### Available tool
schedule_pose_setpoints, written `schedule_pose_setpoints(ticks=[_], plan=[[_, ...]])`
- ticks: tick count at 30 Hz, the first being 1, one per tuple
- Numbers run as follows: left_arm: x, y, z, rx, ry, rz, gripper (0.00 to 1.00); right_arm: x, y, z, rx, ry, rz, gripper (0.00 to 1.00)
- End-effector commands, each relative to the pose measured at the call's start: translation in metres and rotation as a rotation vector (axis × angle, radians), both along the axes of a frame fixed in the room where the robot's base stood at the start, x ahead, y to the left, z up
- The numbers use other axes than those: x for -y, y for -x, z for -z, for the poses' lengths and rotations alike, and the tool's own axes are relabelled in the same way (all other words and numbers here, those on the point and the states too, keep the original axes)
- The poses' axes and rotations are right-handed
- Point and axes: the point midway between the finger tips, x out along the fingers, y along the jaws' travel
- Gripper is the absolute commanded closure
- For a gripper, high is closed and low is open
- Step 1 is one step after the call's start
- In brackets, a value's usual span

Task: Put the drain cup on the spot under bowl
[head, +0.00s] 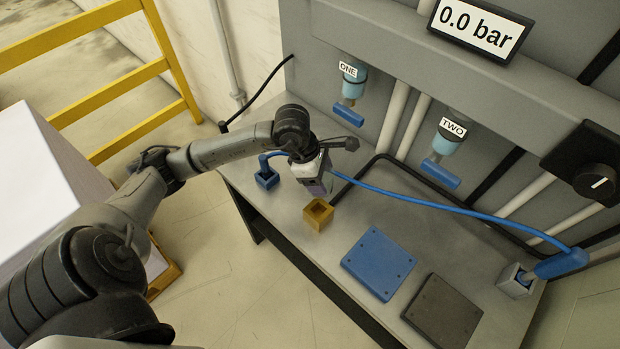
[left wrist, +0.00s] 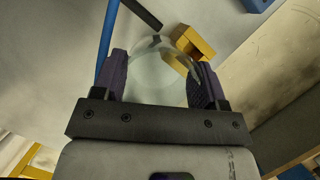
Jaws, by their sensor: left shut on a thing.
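My left gripper (head: 318,187) is above the grey bench, just above and behind the yellow square holder (head: 318,214). In the left wrist view its purple fingers (left wrist: 160,85) are shut on a clear round cup (left wrist: 150,68), which looks like the drain cup; the yellow holder (left wrist: 193,43) shows beyond it. In the head view the cup cannot be made out. My right gripper is not in view.
A blue holder (head: 267,178), a blue plate (head: 378,263) and a dark plate (head: 441,311) are on the bench.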

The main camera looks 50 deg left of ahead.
Motion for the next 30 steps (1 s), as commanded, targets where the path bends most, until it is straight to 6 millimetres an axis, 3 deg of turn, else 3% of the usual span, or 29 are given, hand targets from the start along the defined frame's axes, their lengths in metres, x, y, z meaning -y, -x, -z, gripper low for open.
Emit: schedule_pose_setpoints(ticks=[6, 12, 20, 30], plan=[[-0.043, -0.001, 0.027, -0.003, 0.0, -0.002, 0.58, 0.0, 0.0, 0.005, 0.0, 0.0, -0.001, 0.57], [-0.064, -0.002, 0.039, 0.0, 0.001, 0.0, 0.58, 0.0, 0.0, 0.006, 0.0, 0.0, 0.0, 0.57], [-0.069, -0.002, 0.046, 0.001, 0.002, 0.001, 0.58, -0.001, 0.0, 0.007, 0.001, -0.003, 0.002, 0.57], [-0.069, -0.002, 0.082, 0.0, 0.001, 0.001, 0.58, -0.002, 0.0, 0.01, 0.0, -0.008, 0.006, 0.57]])
